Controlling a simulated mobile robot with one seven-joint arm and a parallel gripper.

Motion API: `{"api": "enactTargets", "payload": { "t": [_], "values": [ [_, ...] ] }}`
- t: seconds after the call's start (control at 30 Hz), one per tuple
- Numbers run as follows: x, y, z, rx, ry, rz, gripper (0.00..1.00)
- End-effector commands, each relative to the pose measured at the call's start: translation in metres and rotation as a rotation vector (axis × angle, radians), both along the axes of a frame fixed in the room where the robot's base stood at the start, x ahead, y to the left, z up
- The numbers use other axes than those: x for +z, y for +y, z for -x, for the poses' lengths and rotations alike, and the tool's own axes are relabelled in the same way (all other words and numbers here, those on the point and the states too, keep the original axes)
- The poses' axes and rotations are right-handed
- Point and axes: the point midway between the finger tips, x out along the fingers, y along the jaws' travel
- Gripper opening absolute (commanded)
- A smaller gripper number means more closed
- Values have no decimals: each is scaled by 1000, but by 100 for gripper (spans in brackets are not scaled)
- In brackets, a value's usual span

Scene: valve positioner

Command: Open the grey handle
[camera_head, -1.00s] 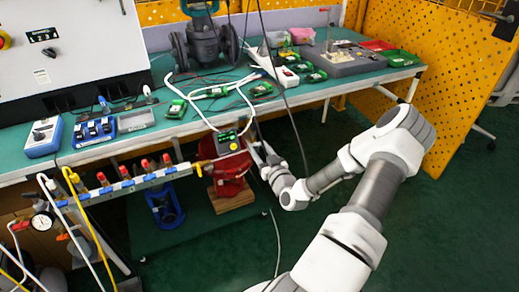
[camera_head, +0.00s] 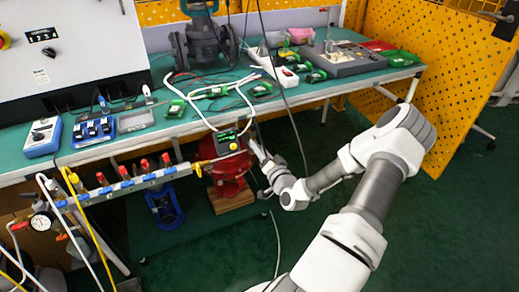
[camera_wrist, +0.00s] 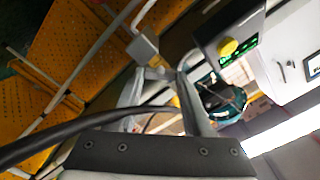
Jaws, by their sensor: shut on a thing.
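The valve positioner is a dark box with a green-lit display and a yellow knob (camera_head: 228,141), mounted above a red round body (camera_head: 228,168) at the bench's front edge. It also shows in the wrist view, with its yellow knob (camera_wrist: 228,46). My gripper (camera_head: 258,148) is just right of the positioner. In the wrist view, my gripper (camera_wrist: 160,78) has its fingertips closed together at the grey handle (camera_wrist: 144,46), a small light-grey block just beyond them. The exact contact is partly hidden by the fingers. In the head view the handle is too small to make out clearly.
A manifold with red knobs (camera_head: 142,168) runs left of the positioner. Green terminal blocks and white cables lie on the bench (camera_head: 140,140). A black cable (camera_wrist: 60,140) crosses in front of my fingers in the wrist view. The floor to the right is free.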

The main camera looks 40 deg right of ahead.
Motion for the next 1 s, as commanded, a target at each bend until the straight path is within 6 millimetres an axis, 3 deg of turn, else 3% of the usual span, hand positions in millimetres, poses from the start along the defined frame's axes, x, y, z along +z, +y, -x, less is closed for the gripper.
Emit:
{"api": "enactTargets", "payload": {
  "t": [0.6,1.0],
  "values": [
    [-1,-1,1,-1,-130,-539,0],
    [-2,0,1,0,-172,-722,0]
  ]
}}
